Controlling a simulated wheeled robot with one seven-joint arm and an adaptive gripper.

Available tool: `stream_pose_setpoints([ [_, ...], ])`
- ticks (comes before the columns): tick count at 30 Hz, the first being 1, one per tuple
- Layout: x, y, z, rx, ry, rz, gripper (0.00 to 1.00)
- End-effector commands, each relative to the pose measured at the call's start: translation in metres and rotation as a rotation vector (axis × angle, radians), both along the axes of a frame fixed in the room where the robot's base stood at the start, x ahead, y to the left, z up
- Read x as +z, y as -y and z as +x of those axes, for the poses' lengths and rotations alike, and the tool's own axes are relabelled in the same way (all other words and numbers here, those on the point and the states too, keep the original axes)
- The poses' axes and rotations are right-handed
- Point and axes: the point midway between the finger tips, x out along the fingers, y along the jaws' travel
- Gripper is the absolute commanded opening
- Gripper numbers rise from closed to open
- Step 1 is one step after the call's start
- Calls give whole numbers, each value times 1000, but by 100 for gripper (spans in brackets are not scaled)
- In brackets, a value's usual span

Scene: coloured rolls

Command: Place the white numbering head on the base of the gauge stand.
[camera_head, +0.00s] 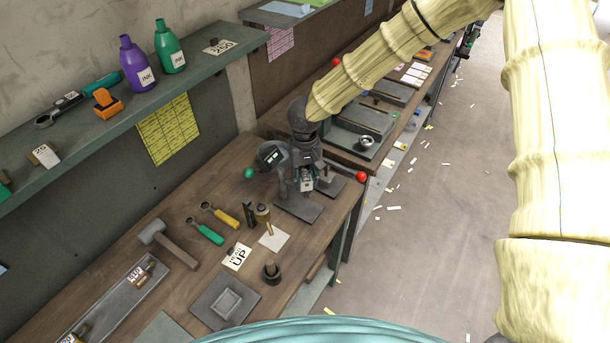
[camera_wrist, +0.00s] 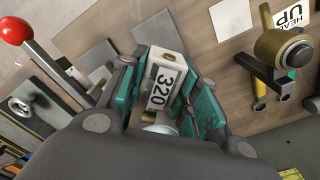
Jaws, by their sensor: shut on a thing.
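The white numbering head (camera_wrist: 163,85), a small block marked 320, is between the fingers of my gripper (camera_wrist: 160,95) in the wrist view. My gripper is shut on it. In the head view the head (camera_head: 306,185) shows small and pale under my gripper (camera_head: 308,180), over a flat dark plate (camera_head: 298,208). I cannot tell how far it is above the plate. A brass round piece by a black upright (camera_head: 249,212) stands just left of the plate; it also shows in the wrist view (camera_wrist: 284,48). I cannot tell for certain which piece is the gauge stand.
A red ball lever (camera_head: 361,177) is close on the right, and a green ball (camera_head: 249,173) on the left.

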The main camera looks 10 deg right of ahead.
Motion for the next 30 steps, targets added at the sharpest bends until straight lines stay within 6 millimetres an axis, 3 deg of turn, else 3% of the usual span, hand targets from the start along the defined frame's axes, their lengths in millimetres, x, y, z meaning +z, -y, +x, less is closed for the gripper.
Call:
stream_pose_setpoints([
  [1, 0, 0, 0, 0, 1, 0, 37],
  [4, 0, 0, 0, 0, 1, 0, 53],
  [20, 8, 0, 1, 0, 3, -1, 53],
  [30, 61, 1, 1, -2, 4, 3, 53],
])
